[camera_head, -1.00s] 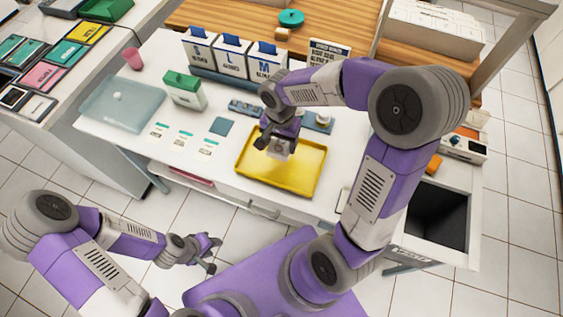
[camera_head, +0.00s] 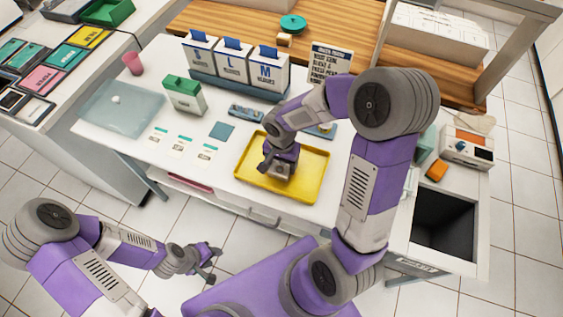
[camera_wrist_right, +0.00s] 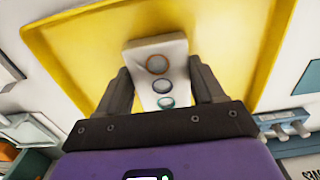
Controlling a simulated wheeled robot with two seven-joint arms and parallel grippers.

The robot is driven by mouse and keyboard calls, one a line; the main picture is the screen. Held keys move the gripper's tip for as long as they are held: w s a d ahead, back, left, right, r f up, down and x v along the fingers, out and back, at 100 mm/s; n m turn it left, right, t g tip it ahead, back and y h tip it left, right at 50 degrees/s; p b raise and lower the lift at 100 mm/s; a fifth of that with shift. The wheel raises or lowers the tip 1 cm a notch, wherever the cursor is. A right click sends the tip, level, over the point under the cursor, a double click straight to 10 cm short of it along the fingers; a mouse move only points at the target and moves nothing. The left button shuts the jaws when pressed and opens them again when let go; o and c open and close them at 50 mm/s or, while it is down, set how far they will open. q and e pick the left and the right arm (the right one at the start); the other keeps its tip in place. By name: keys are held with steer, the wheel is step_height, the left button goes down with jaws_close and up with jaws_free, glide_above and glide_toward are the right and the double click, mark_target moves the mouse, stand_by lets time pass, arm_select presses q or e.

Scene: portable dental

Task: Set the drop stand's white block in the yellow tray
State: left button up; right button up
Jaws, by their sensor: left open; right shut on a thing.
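The white block (camera_wrist_right: 158,68), with three coloured rings on its face, is between the fingers of my right gripper (camera_wrist_right: 160,92) in the right wrist view. The yellow tray (camera_wrist_right: 85,42) fills the background behind it. In the head view my right gripper (camera_head: 277,168) is low over the middle of the yellow tray (camera_head: 312,185), shut on the block, which is mostly hidden there. I cannot tell whether the block touches the tray floor. My left gripper (camera_head: 212,264) is open and empty, off the table's front edge.
Blue holders (camera_head: 245,113) stand behind the tray. Labelled boxes (camera_head: 232,65), a green-topped box (camera_head: 183,95) and a printed sign (camera_head: 327,62) stand further back. Cards (camera_head: 183,144) and a blue square (camera_head: 222,131) lie left of the tray. A dark bin (camera_head: 443,224) is at right.

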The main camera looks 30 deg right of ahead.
mark_target(281, 165)
steer(key=o, duration=0.7)
steer(key=shift+f, duration=0.2)
steer(key=o, duration=0.5)
steer(key=shift+r, duration=0.1)
steer(key=shift+c, duration=0.2)
steer(key=shift+r, duration=0.1)
steer(key=shift+r+p, duration=0.3)
step_height(281, 165, up, 12)
steer(key=p, duration=0.3)
steer(key=shift+f, duration=0.25)
